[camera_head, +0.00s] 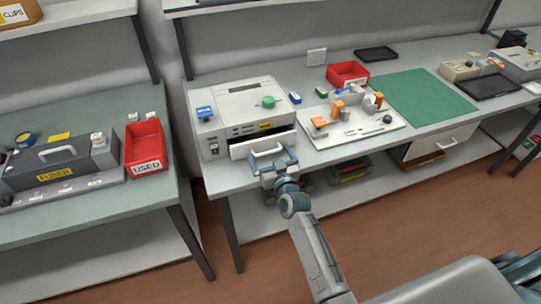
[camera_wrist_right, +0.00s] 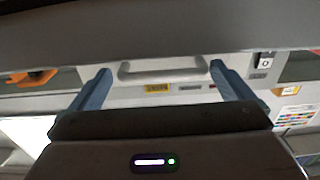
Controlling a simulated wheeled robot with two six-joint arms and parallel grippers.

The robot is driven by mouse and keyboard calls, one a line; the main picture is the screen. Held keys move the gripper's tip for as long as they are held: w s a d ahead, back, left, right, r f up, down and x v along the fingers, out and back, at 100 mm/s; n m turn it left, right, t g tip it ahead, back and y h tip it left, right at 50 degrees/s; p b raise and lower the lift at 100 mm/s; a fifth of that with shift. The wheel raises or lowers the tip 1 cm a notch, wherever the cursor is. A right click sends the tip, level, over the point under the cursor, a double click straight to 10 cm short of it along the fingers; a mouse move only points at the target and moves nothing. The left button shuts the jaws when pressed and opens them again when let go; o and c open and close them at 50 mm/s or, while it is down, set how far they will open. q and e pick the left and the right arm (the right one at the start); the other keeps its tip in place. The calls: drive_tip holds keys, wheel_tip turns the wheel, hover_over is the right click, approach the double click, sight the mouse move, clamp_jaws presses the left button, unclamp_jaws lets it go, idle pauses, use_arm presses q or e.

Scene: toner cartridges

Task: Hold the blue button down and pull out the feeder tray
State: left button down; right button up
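The pale grey printer (camera_head: 245,108) stands on the middle table. Its blue button (camera_head: 204,113) is on the top at the left, with nothing touching it. The white feeder tray (camera_head: 240,152) is low in the printer's front, and a dark gap shows above it. Its grey handle (camera_head: 267,152) also shows in the right wrist view (camera_wrist_right: 165,75). My right gripper (camera_head: 277,163) is at the tray's front. In the right wrist view its blue fingers (camera_wrist_right: 160,88) are spread wide, one beyond each end of the handle. My left gripper is out of view.
A green knob (camera_head: 268,102) sits on the printer's top. Right of the printer are a white board (camera_head: 365,132) with orange parts, a red bin (camera_head: 347,74) and a green mat (camera_head: 425,97). A fuser unit (camera_head: 60,165) and a red used bin (camera_head: 144,148) are on the left table.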

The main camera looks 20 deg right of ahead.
drive_tip(key=c, duration=1)
drive_tip(key=shift+s+f, duration=0.15)
drive_tip(key=shift+s, duration=0.25)
drive_tip(key=shift+c, duration=0.2)
drive_tip(key=s+b, duration=0.2)
drive_tip(key=s, duration=0.5)
drive_tip(key=shift+r, duration=0.2)
drive_tip(key=shift+d, duration=0.1)
drive_tip(key=o, duration=1.1)
drive_tip(key=shift+d, duration=0.15)
